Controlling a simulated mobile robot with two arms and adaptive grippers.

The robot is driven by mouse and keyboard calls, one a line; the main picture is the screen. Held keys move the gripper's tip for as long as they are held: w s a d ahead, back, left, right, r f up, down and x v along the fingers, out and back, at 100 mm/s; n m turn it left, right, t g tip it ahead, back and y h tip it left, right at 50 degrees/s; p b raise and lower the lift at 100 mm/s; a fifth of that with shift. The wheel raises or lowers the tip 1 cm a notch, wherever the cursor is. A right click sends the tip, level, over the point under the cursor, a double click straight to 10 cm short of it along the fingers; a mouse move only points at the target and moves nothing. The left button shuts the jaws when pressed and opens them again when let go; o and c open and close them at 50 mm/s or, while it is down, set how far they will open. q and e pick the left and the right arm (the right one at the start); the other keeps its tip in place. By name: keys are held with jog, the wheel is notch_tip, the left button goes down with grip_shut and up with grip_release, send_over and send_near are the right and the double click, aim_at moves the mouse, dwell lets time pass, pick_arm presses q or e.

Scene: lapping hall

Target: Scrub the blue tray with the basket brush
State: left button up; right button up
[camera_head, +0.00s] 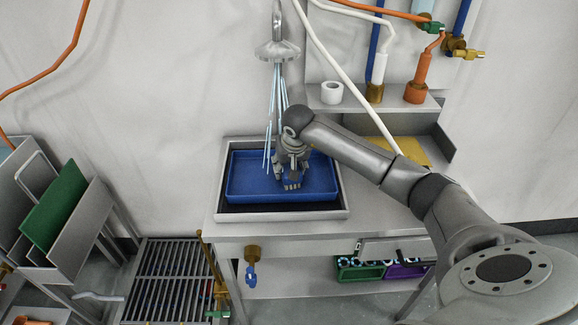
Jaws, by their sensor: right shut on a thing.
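The blue tray (245,181) lies in the black-floored sink basin (341,201) set into the metal counter. My right arm comes in from the right, and my right gripper (291,178) is over the middle of the tray, pointing down. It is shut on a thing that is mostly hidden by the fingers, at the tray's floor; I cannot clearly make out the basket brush. Streams of water fall from a shower head (277,50) onto the tray's left part, beside my gripper. My left gripper is not in view.
A shelf behind the counter holds a white roll (331,92) and pipe fittings. A yellow item (412,150) lies right of the basin. Green (358,270) and purple (404,271) crates stand below. A rack with a green board (54,205) and a floor grate (170,275) are left.

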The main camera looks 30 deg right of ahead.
jog(key=shift+s+d+r, duration=0.1)
jog(key=shift+s+d, duration=0.4)
jog(key=shift+d, duration=0.3)
jog(key=shift+s+d, duration=0.45)
jog(key=shift+d, duration=0.3)
jog(key=shift+b, duration=0.35)
jog(key=shift+w+a+f+b, duration=0.2)
jog(key=shift+w+a, duration=0.2)
jog(key=shift+a, duration=0.4)
jog(key=shift+w+a+f+b, duration=0.15)
jog(key=shift+w+a, duration=0.25)
jog(key=shift+a, duration=0.4)
jog(key=shift+r+p, duration=0.5)
jog(key=shift+r, duration=0.05)
jog(key=shift+w+r+p, duration=0.1)
jog(key=shift+r+p, duration=1.4)
jog(key=shift+r, duration=1)
jog(key=shift+d, duration=0.1)
